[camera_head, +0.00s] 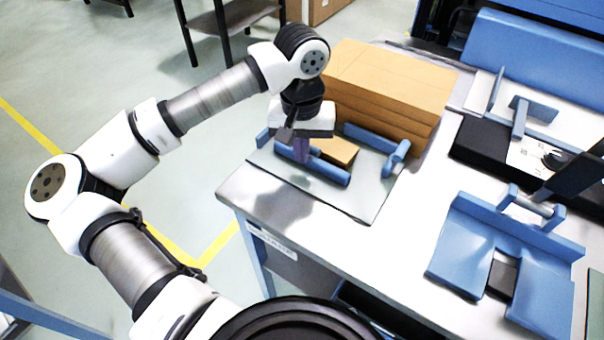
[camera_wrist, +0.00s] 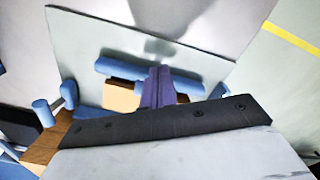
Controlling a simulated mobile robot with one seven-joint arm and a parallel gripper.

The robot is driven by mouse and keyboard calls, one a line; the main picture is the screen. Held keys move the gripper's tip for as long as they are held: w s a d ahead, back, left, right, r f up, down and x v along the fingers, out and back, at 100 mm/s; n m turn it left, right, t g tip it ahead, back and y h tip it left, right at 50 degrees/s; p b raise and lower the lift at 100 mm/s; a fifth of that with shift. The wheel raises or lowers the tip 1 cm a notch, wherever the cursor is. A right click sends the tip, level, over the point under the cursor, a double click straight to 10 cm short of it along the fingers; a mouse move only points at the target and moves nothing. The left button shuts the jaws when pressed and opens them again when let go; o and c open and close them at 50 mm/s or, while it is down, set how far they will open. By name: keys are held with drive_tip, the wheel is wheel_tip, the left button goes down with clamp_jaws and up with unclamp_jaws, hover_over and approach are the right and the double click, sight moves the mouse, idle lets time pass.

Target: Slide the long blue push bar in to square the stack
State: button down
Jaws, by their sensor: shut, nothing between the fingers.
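The long blue push bar (camera_head: 328,176) lies along the near side of a pale grey board on the table. It also shows in the wrist view (camera_wrist: 122,70), with a dark strip below it. The tan stack (camera_head: 342,152) sits just behind the bar, between blue fences; part of it shows in the wrist view (camera_wrist: 120,97). My gripper (camera_head: 302,156) is shut and empty, pointing down at the bar's middle. Its purple fingers (camera_wrist: 160,72) overlap the bar in the wrist view. I cannot tell whether they touch it. My gripper hides part of the bar and stack.
A blue back fence (camera_head: 365,137) and a blue side piece with a round knob (camera_head: 397,157) bound the stack. A large block of brown boards (camera_head: 390,85) stands close behind. A blue cradle (camera_head: 500,250) is at the right. The board's near part is clear.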

drive_tip(key=shift+w+d+b, duration=0.25)
drive_tip(key=shift+w+d, duration=0.7)
drive_tip(key=shift+w, duration=0.3)
drive_tip(key=shift+w+d+b, duration=0.25)
drive_tip(key=shift+w+d, duration=0.65)
drive_tip(key=shift+w, duration=0.35)
drive_tip(key=shift+s+a+b, duration=0.55)
drive_tip(key=shift+s+a, duration=0.45)
drive_tip(key=shift+s, duration=0.35)
drive_tip(key=shift+s+a+b, duration=0.55)
drive_tip(key=shift+s+a, duration=0.4)
drive_tip(key=shift+s, duration=0.35)
drive_tip(key=shift+s+a+b, duration=0.55)
drive_tip(key=shift+s+a, duration=0.45)
drive_tip(key=shift+s, duration=0.35)
wheel_tip(320, 180, up, 7)
drive_tip(key=p, duration=0.3)
drive_tip(key=shift+p, duration=0.3)
